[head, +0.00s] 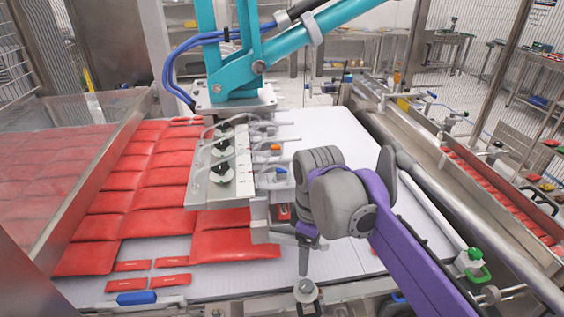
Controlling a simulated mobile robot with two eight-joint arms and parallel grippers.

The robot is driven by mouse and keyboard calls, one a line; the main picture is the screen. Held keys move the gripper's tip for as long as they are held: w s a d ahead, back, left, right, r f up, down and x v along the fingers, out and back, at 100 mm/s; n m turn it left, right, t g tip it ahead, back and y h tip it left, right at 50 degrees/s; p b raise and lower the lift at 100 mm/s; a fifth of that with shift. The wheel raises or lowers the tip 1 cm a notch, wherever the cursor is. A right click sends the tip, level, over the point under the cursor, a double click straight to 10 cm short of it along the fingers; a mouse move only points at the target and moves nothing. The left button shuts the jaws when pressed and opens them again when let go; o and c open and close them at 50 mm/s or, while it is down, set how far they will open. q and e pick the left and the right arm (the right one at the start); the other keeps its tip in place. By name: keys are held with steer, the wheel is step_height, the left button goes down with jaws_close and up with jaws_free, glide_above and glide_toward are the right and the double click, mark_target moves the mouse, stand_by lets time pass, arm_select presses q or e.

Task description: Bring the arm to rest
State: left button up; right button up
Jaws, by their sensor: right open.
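My right arm, purple and grey, comes in from the lower right and bends in front of the picker. My right gripper (303,255) hangs low at the front of the white belt, partly hidden behind my own grey wrist. It is open, and I see nothing held in it. My left gripper is not in view.
The vacuum picker head (222,168) hangs from a teal arm (258,68), close left of my right arm. Red packs (168,222) cover the left of the white belt (345,140). A metal rail (455,215) runs along the right. A blue block (137,298) lies at the front edge.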

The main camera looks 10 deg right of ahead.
steer(key=s+d+f+m+t, duration=0.2)
steer(key=s+d+f+m, duration=0.1)
steer(key=s+f+m, duration=0.3)
steer(key=s+d+f+m+t, duration=0.3)
steer(key=s+f+m, duration=0.2)
steer(key=s+f, duration=0.3)
step_height(320, 180, down, 2)
steer(key=shift+d+m, duration=0.4)
